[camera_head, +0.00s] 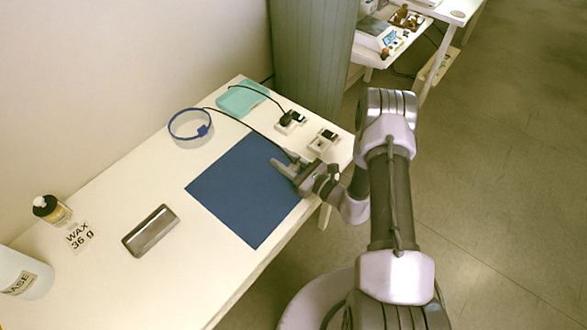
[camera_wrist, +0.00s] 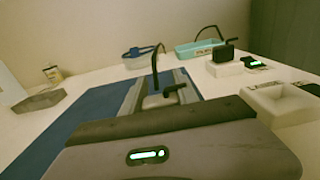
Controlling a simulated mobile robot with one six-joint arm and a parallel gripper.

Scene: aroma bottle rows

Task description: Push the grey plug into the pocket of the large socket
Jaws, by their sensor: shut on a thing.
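My gripper (camera_head: 284,168) is over the right part of the blue mat, near the table's right edge. In the wrist view its fingers (camera_wrist: 160,96) are shut on the grey plug (camera_wrist: 158,101), which is partly hidden between them. A dark cable rises from the plug and runs back across the table. The large socket (camera_head: 324,140) is a white block to the right of my gripper, apart from the plug. In the wrist view it is at the right edge (camera_wrist: 283,98), and its pocket is empty.
A second white socket (camera_head: 290,121) behind holds a black plug (camera_wrist: 225,53). The blue mat (camera_head: 240,195) is otherwise clear. A grey metal case (camera_head: 150,231) and a dark-capped bottle (camera_head: 51,210) are left.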

